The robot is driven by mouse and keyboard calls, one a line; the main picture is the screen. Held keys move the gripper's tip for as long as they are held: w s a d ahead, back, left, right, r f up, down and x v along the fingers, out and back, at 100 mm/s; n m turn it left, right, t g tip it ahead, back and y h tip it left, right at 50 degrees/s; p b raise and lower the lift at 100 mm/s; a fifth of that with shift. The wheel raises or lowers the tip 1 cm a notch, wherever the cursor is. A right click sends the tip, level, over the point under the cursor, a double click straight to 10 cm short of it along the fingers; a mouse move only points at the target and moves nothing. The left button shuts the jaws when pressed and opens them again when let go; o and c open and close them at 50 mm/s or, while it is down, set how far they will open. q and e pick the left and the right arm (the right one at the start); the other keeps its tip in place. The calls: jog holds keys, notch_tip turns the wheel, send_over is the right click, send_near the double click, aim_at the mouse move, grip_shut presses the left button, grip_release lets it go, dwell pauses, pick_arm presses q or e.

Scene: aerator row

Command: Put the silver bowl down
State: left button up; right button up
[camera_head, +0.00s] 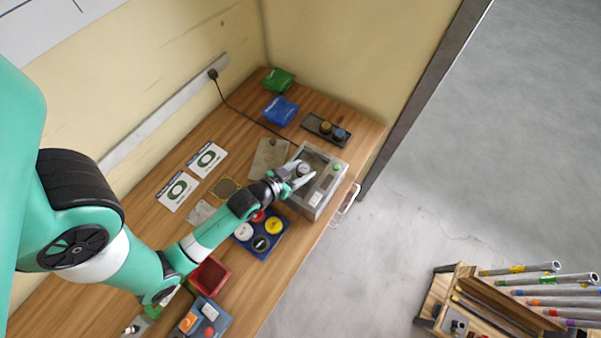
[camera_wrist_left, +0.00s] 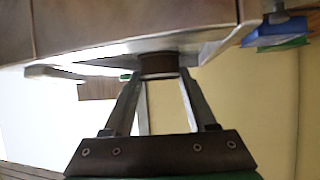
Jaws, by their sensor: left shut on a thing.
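My left gripper (camera_head: 302,174) is over the grey metal box device (camera_head: 313,198) near the table's right end. It is shut on a small round silver piece, taken as the silver bowl (camera_head: 303,169), which is partly hidden by the fingers. In the left wrist view the fingers (camera_wrist_left: 158,80) close on both sides of a short, dark, round-sided thing (camera_wrist_left: 158,66), close to a wide grey metal surface. I cannot tell whether the bowl touches the device. My right gripper is not in view.
A blue tray with round lids (camera_head: 262,247), a red bin (camera_head: 209,276) and a black tray with two knobs (camera_head: 326,130) stand near. Blue (camera_head: 281,110) and green (camera_head: 280,79) bins sit at the back. A grey plate (camera_head: 269,158) lies left of the device.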

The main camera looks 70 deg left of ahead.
aim_at(298, 176)
pick_arm(q)
jog(key=shift+f+b, duration=0.4)
jog(key=shift+f, duration=1.2)
jog(key=shift+f, duration=0.15)
jog(key=o, duration=1.1)
jog(key=shift+s+d+r, duration=0.1)
jog(key=shift+s+r, duration=0.2)
jog(key=p+v, duration=0.1)
jog(key=v, duration=1)
jog(key=shift+s+r+p, duration=0.15)
jog(key=shift+p, duration=0.15)
